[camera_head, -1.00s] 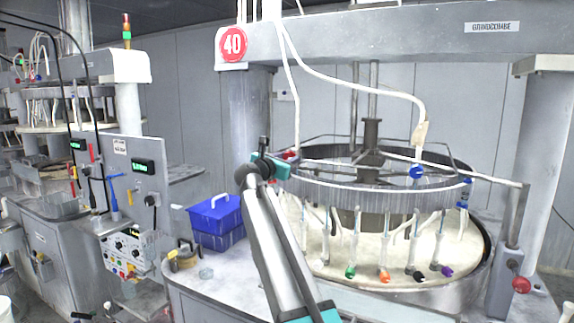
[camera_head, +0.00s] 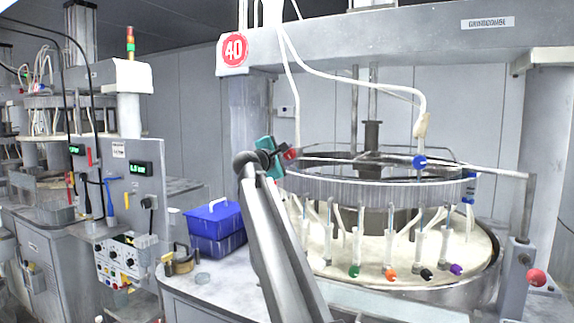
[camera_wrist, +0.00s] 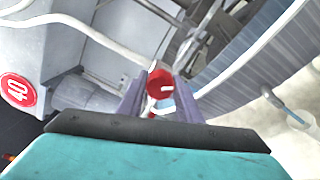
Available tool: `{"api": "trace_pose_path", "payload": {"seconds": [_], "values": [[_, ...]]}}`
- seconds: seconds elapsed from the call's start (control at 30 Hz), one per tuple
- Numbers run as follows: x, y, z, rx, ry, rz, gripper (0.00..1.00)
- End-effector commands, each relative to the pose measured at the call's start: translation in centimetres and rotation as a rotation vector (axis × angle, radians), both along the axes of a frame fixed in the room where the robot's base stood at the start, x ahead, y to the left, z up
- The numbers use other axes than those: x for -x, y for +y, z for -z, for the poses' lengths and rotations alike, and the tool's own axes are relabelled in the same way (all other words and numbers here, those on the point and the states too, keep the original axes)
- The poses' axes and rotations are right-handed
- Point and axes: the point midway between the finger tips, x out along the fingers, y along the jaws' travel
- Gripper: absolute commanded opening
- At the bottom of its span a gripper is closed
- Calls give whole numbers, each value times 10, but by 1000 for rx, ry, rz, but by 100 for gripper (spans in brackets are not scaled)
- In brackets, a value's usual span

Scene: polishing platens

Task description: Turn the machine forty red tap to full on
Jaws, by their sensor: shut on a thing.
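The red tap (camera_head: 291,154) sits at the left end of the horizontal pipe on the machine marked with the red 40 sign (camera_head: 233,48). In the wrist view the round red tap (camera_wrist: 160,84) shows a short white mark on its face. My gripper (camera_wrist: 160,92) has its two fingers on either side of the tap, shut on it. In the head view my gripper (camera_head: 285,152) reaches the tap from the left.
A blue tap (camera_head: 419,162) and another red knob (camera_head: 536,277) are farther right. Green, orange, black and purple taps hang below the ring (camera_head: 380,190). A blue box (camera_head: 215,222) stands on the bench left of my arm. White hoses hang close above the red tap.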

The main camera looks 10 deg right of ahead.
Motion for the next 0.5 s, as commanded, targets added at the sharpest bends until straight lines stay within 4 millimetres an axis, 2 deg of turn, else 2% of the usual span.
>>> {"api": "trace_pose_path", "payload": {"seconds": [0.5], "values": [[-2, 1, -1, -374, -280, -5, 9]]}}
